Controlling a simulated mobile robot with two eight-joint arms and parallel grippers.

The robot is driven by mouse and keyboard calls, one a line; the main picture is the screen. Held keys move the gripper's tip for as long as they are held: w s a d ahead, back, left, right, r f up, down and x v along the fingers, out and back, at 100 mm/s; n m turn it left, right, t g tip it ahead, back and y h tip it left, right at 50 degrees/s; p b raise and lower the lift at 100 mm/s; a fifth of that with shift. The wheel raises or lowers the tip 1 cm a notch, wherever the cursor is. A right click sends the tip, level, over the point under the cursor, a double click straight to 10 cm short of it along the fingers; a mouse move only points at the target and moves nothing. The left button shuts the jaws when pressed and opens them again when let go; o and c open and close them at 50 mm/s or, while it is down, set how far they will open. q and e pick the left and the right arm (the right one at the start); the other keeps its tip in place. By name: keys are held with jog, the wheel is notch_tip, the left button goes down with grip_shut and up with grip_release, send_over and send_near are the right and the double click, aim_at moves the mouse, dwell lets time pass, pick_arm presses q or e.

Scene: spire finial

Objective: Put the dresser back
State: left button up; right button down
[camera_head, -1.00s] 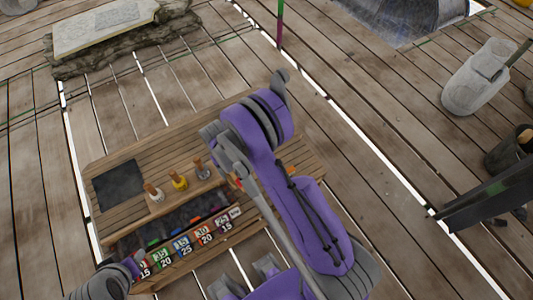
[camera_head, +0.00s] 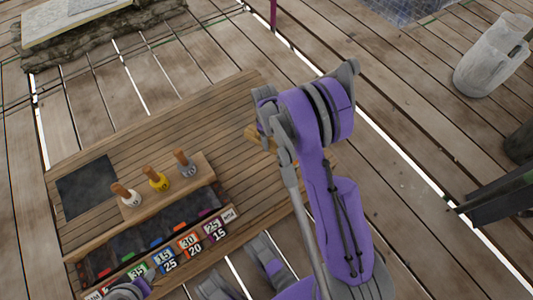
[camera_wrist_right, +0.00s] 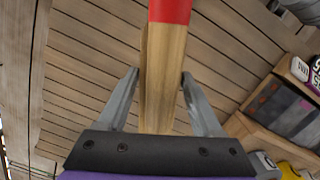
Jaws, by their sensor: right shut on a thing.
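A wooden tool with a red band (camera_wrist_right: 163,95) stands between the fingers of my right gripper (camera_wrist_right: 160,80) in the right wrist view. It looks like the dresser, but only part of it shows there. My right gripper is shut on its wooden shaft, above the bench (camera_head: 100,145). In the head view a small piece of light wood (camera_head: 254,134) shows beside my right wrist, over the bench's right part. My arm hides the fingers there. Part of my left arm shows at the lower left edge, but its gripper is not seen.
A wooden rack (camera_head: 205,172) holds three handled pieces with white, yellow and grey bases. In front is a dark tray (camera_head: 140,238) with coloured number labels. A dark square (camera_head: 87,187) lies at the left. A grey stone-like container (camera_head: 485,70) stands at upper right.

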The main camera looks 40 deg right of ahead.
aim_at(271, 156)
notch_tip(271, 156, down, 9)
jog(key=shift+r+b, duration=0.2)
jog(key=shift+b, duration=0.75)
jog(key=shift+f, duration=0.1)
jog(key=shift+c, duration=0.2)
grip_release()
